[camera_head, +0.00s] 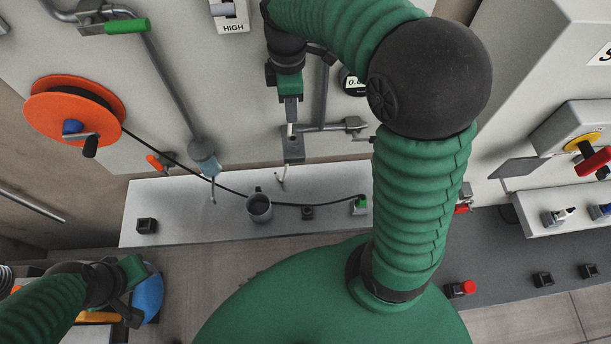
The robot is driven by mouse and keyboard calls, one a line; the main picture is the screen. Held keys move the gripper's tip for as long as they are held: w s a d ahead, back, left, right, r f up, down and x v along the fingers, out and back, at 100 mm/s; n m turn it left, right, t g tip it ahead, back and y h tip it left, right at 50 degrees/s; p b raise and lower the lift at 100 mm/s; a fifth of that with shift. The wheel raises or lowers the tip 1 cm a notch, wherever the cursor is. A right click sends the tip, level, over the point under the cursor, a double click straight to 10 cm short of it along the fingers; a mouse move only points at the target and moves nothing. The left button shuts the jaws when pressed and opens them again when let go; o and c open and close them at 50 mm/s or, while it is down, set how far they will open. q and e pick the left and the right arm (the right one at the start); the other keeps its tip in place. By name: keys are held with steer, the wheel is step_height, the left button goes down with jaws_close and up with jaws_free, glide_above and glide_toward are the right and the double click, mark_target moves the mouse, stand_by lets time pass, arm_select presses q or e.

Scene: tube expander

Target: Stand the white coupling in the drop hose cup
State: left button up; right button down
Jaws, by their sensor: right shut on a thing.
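My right gripper (291,112) points down in front of the wall panel. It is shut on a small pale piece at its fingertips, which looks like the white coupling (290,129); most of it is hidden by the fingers. A grey cup (260,210) stands on the white ledge below, apart from the gripper; I cannot tell for sure that it is the drop hose cup. My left gripper (132,285) is low at the left, beside a blue round object; its jaw opening is unclear.
An orange reel (75,115) has a black hose running behind the cup to a green-ended fitting (360,206). Small black sockets (147,226) sit on the ledge (185,205). My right arm covers the centre right.

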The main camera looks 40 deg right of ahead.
stand_by(0.7)
steer(key=shift+s, duration=0.2)
steer(key=s+a+n+p, duration=0.1)
steer(key=s+a+n, duration=0.1)
steer(key=s+n, duration=0.85)
step_height(320, 180, down, 32)
steer(key=w+n+b, duration=0.1)
steer(key=w+b, duration=0.1)
steer(key=b, duration=1.9)
steer(key=shift+r+h, duration=0.25)
steer(key=shift+h, duration=0.05)
steer(key=shift+n, duration=0.25)
